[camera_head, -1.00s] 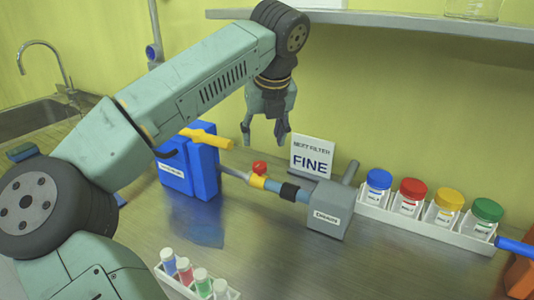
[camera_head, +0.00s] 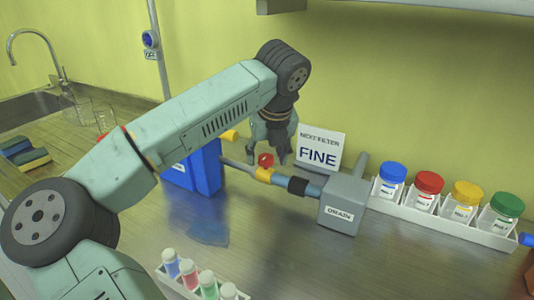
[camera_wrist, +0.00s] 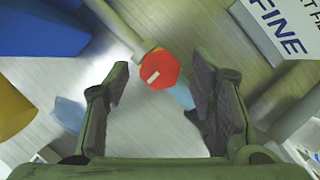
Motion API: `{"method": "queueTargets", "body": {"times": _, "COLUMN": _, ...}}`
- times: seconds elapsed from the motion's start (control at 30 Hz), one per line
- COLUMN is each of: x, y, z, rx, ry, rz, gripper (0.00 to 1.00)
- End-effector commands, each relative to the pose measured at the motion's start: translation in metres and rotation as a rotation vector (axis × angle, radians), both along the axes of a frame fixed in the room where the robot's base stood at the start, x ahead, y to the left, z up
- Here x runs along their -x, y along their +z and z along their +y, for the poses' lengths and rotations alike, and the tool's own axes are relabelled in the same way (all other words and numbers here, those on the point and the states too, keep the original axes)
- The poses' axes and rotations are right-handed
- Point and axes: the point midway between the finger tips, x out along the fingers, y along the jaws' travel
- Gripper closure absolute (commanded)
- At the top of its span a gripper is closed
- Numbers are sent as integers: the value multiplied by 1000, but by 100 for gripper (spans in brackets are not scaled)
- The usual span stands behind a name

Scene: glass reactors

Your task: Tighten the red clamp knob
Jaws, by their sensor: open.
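The red clamp knob (camera_head: 265,160) sits on top of the pipe beside a yellow collar (camera_head: 264,175). In the wrist view the knob (camera_wrist: 159,69) is a red hexagonal cap with a white mark, lying between and beyond the two fingertips. My gripper (camera_head: 270,150) points down at the knob in the head view, with one finger on each side. Its fingers (camera_wrist: 160,85) are open and hold nothing. I cannot tell exactly how high the fingertips are above the pipe.
A blue box (camera_head: 205,170) stands left of the pipe, and a grey labelled block (camera_head: 343,205) ends it at right. A "FINE" sign (camera_head: 320,151) stands close behind. A white rack (camera_head: 440,224) holds several coloured-lid jars.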

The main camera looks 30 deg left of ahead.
Motion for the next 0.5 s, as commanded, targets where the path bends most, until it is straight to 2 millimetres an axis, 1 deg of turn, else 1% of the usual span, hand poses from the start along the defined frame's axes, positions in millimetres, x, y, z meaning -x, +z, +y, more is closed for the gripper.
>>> {"method": "queueTargets", "body": {"times": 0.03, "x": 0, "y": 0, "z": 0, "rx": 0, "ry": 0, "rz": 0, "gripper": 50}}
{"method": "queueTargets", "body": {"times": 0.07, "x": 0, "y": 0, "z": 0, "rx": 0, "ry": 0, "rz": 0, "gripper": 52}}
{"method": "queueTargets", "body": {"times": 0.5, "x": 0, "y": 0, "z": 0, "rx": 0, "ry": 0, "rz": 0, "gripper": 82}}
